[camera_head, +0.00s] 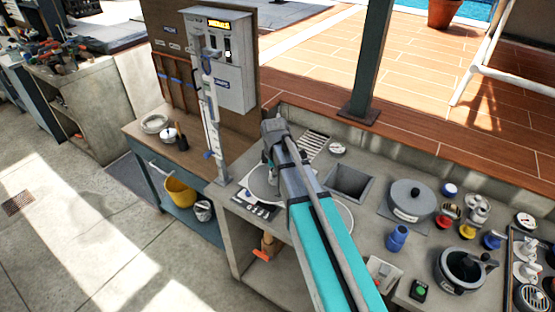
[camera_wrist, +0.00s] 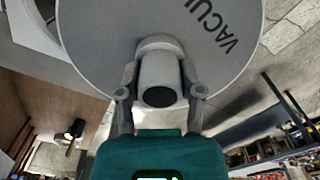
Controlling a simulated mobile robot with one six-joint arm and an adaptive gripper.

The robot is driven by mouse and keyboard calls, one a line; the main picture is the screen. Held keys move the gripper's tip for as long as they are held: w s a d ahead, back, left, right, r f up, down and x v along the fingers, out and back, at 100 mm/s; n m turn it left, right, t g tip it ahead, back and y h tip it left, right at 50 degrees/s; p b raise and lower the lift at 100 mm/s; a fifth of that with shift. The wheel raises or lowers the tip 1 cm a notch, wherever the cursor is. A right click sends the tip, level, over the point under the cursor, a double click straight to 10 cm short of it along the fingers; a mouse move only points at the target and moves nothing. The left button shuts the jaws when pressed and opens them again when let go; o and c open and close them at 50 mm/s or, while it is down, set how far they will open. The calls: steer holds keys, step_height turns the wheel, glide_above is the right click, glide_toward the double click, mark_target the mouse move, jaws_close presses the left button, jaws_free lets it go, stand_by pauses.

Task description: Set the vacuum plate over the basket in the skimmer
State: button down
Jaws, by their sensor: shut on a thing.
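The vacuum plate (camera_wrist: 95,40) is a wide pale-grey disc with dark "VACU…" lettering and a short round spigot with a dark bore. In the wrist view my gripper (camera_wrist: 160,92) is shut on this spigot, one finger on each side. In the head view my gripper (camera_head: 270,155) is at the far end of my arm, and the plate (camera_head: 262,185) shows as a pale disc under it, above the left end of the counter. A pale round rim (camera_head: 345,215), perhaps the skimmer, is mostly hidden behind my arm. I cannot make out the basket.
The grey counter (camera_head: 235,203) has a square recess (camera_head: 349,183) and a grey round lid (camera_head: 410,198) right of my arm. A blue cup (camera_head: 397,238), a dark pot (camera_head: 463,268) and small parts crowd its right end. A tall white column (camera_head: 210,125) stands close left of my gripper.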

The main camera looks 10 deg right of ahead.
steer(key=w+d+f+m+b, duration=0.2)
steer(key=w, duration=0.4)
steer(key=w+d+f+m+b, duration=0.2)
steer(key=w, duration=0.4)
steer(key=shift+f, duration=0.2)
steer(key=shift+f+b, duration=0.15)
steer(key=shift+b, duration=0.2)
steer(key=shift+f+b, duration=1.75)
steer(key=shift+f, duration=0.05)
steer(key=shift+f+b, duration=0.3)
steer(key=shift+b, duration=0.05)
steer(key=shift+f+b, duration=0.35)
steer(key=shift+f+b, duration=0.35)
steer(key=shift+f, duration=0.05)
stand_by(1.4)
